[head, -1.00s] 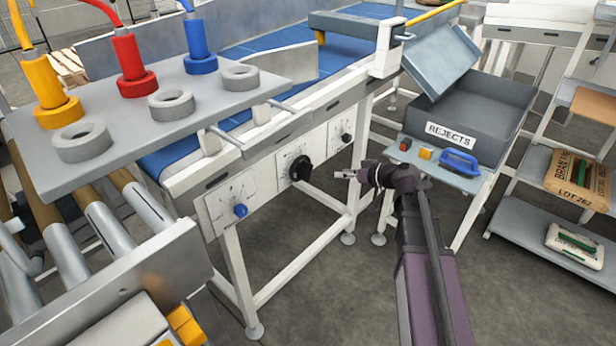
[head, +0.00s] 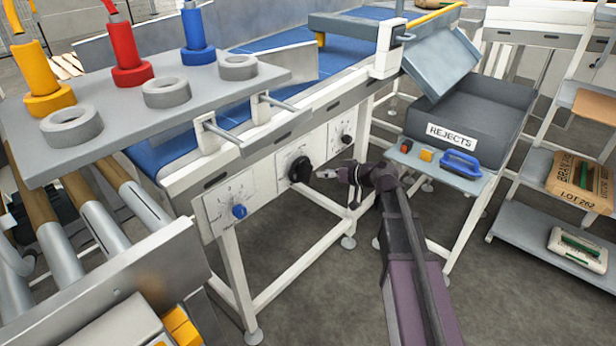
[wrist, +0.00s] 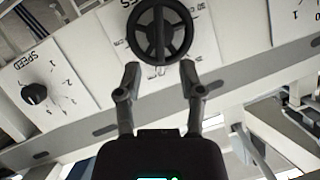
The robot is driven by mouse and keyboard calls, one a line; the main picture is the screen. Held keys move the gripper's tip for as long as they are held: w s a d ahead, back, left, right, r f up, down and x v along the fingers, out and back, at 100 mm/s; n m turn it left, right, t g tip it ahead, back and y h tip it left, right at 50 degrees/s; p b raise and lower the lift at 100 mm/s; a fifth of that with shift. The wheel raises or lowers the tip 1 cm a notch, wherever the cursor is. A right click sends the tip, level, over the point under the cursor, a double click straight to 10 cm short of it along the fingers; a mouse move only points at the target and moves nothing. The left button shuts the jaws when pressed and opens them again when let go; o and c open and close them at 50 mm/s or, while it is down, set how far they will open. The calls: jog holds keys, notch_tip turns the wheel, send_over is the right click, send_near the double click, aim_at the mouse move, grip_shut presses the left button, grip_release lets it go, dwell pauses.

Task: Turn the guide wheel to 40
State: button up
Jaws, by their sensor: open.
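The guide wheel is a black spoked handwheel (head: 300,169) on a white plate in the middle of the conveyor's side. In the wrist view the wheel (wrist: 160,32) is at the top centre, with its dial marks partly hidden behind it; its setting cannot be read. My gripper (head: 322,175) is just right of the wheel in the head view. In the wrist view my gripper (wrist: 161,82) has its two fingers apart, pointing at the wheel, with nothing between them. The fingertips lie just below the rim; contact is not visible.
A blue knob (head: 239,211) is on the plate to the left, and a small black knob (head: 346,139) on the plate to the right. The wrist view shows a black SPEED knob (wrist: 34,93). A side table (head: 440,172) with the REJECTS bin (head: 480,115) stands right of the conveyor.

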aim_at(308, 177)
jog(key=b+x, duration=0.2)
jog(key=x, duration=0.5)
jog(key=shift+a+f, duration=0.1)
jog(key=shift+a, duration=0.05)
grip_shut()
